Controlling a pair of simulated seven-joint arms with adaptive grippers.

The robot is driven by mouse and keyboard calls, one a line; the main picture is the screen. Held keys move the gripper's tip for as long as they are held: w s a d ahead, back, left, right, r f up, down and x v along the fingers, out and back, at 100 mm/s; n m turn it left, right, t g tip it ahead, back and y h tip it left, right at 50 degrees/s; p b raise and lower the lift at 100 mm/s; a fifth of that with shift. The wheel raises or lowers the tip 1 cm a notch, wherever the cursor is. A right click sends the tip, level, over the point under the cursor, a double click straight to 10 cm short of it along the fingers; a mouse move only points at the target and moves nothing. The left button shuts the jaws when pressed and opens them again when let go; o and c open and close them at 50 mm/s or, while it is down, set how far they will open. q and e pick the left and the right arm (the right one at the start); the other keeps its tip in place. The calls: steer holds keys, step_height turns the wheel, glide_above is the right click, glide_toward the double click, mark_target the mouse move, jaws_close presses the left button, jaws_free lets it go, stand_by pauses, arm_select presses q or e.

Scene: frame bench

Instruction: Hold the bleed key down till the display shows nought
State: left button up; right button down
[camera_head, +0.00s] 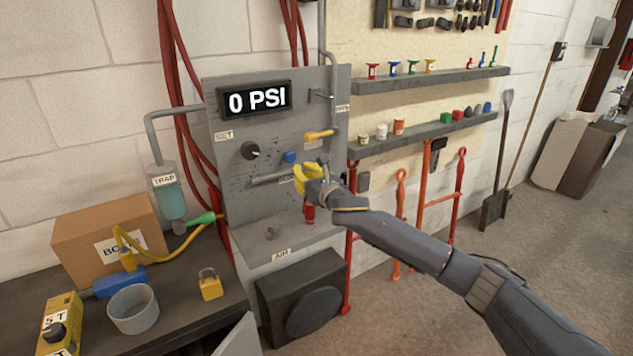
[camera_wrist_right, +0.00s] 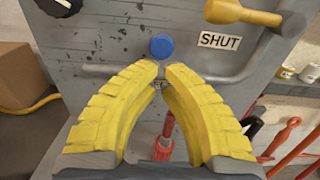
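The display (camera_head: 258,98) at the top of the grey panel reads "0 PSI". A round blue key (camera_head: 290,157) sits on the panel below it; the label under it is partly hidden, so I cannot read whether it names the bleed key. My right gripper (camera_head: 297,172), with yellow fingers, is in front of the panel just below the blue key. In the right wrist view, its fingertips (camera_wrist_right: 161,69) are together with nothing seen between them, and the blue key (camera_wrist_right: 161,46) shows uncovered just beyond them. No contact with the key is visible. My left gripper is not in view.
A yellow lever (camera_head: 319,135) by a "SHUT" label is right of the blue key, and a black knob (camera_head: 250,151) is left. Shelves (camera_head: 430,82) stand right of the panel. A cardboard box (camera_head: 108,238), padlock (camera_head: 210,288) and grey cup (camera_head: 133,312) are on the bench.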

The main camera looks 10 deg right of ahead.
steer(key=v, duration=0.6)
steer(key=shift+s, duration=0.3)
steer(key=shift+d, duration=0.15)
